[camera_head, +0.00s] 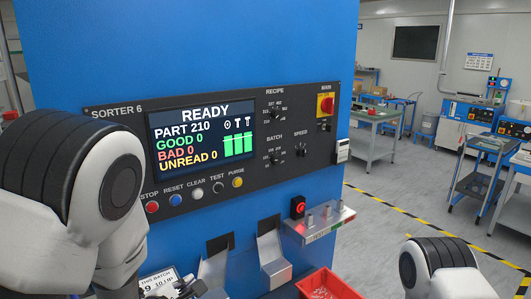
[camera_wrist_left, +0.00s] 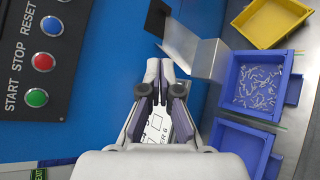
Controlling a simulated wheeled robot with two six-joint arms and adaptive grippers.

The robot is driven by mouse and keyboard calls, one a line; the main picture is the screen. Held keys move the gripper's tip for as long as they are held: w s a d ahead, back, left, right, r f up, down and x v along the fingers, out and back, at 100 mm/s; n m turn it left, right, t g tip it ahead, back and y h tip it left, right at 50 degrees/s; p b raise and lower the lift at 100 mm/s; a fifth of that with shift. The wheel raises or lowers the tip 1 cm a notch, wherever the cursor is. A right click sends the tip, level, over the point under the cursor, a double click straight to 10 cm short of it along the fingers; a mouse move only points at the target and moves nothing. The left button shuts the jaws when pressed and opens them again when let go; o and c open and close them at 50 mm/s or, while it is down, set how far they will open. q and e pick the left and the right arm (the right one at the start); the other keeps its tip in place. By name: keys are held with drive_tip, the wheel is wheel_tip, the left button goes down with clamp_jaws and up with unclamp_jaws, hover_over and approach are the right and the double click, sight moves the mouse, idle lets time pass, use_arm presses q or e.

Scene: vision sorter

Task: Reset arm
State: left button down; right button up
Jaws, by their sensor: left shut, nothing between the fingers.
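My left gripper (camera_wrist_left: 160,72) shows in the left wrist view, its dark-padded fingers closed together at the tips with nothing between them. It hangs in front of the blue machine face, left of the bins and below a bent metal chute (camera_wrist_left: 197,57). A white printed card (camera_wrist_left: 157,128) shows behind the fingers. In the head view the white and black links of my left arm fill the left side, and its fingers cannot be made out. A joint of my right arm shows at the lower right; my right gripper is out of view.
The blue sorter (camera_head: 220,45) carries a control panel with a lit screen (camera_head: 203,140), knobs and buttons. Metal chutes (camera_head: 272,252) and a red bin (camera_head: 328,285) sit low in front. The wrist view shows a blue bin of small parts (camera_wrist_left: 239,110) and a yellow tray (camera_wrist_left: 268,40).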

use_arm(q)
drive_tip(key=s+a+f+m+g+y+b, duration=0.1)
drive_tip(key=s+a+f+g+b, duration=0.1)
drive_tip(key=s+f, duration=0.5)
drive_tip(key=s+a+f+g+b, duration=0.1)
drive_tip(key=s+a+f+g, duration=0.15)
drive_tip(key=f, duration=0.95)
drive_tip(key=s+a+f+m+g+y+b, duration=0.1)
drive_tip(key=s+f+g+b, duration=0.15)
drive_tip(key=s+f, duration=0.5)
drive_tip(key=s+a+f+m+g, duration=0.1)
drive_tip(key=s+f+m+g, duration=0.2)
drive_tip(key=s+m, duration=0.4)
drive_tip(key=s+a+f+m+g, duration=0.1)
drive_tip(key=s+f+m+g, duration=0.2)
drive_tip(key=m, duration=1)
drive_tip(key=s+f, duration=0.3)
drive_tip(key=s, duration=0.1)
drive_tip(key=shift+s+a+f+m+g, duration=0.15)
drive_tip(key=shift+s+a+m+g, duration=0.15)
